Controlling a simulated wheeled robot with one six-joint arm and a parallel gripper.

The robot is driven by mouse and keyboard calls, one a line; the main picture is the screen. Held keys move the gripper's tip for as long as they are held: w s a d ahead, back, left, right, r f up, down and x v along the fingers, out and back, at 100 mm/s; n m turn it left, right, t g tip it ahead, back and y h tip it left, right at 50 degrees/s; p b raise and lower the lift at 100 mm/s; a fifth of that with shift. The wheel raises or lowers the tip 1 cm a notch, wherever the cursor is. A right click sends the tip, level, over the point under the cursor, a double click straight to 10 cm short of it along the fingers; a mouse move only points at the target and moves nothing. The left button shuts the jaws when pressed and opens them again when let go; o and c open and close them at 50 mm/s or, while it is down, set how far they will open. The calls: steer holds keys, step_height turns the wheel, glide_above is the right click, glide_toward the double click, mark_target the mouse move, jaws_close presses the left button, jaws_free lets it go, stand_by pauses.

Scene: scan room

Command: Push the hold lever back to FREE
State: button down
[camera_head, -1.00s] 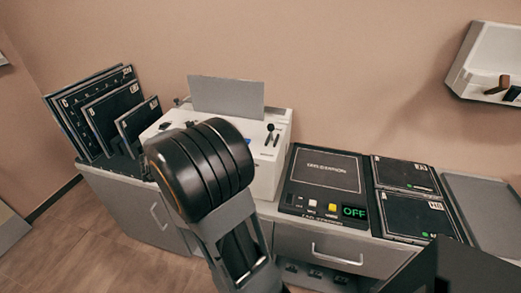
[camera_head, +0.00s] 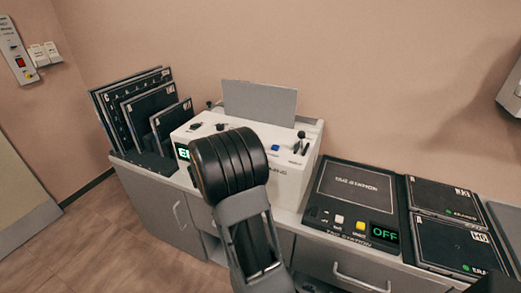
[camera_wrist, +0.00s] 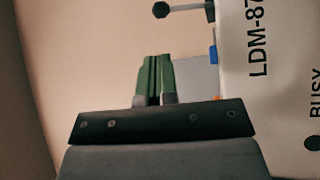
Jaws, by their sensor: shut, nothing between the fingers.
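A white machine (camera_head: 309,160) stands on the counter. A ball-topped black lever (camera_head: 299,139) rises from the right of its top, beside another short dark stick. I cannot read a HOLD or FREE label, so which one is the hold lever is unclear. In the wrist view, a black-knobbed lever (camera_wrist: 161,10) sticks out sideways from the machine's edge at the top of the picture. My gripper (camera_wrist: 154,60) shows there with its green fingers shut together and empty, apart from the knob and left of the machine's face. In the head view my arm hides the gripper.
A blue button (camera_head: 275,150) and a grey upright panel (camera_head: 259,101) are on the machine. Dark plates stand in a rack (camera_head: 142,158) at its left. A flat station (camera_head: 352,197) reading OFF and more dark plates lie at its right. A wall switch panel (camera_head: 18,52) is at far left.

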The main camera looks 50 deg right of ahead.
steer(key=p, duration=0.2)
glide_toward(302, 141)
steer(key=s+d+r, duration=0.2)
steer(key=d+r, duration=0.1)
steer(key=s+d+r, duration=0.1)
steer(key=shift+d+r, duration=0.15)
steer(key=shift+d, duration=0.1)
steer(key=shift+w+r, duration=0.1)
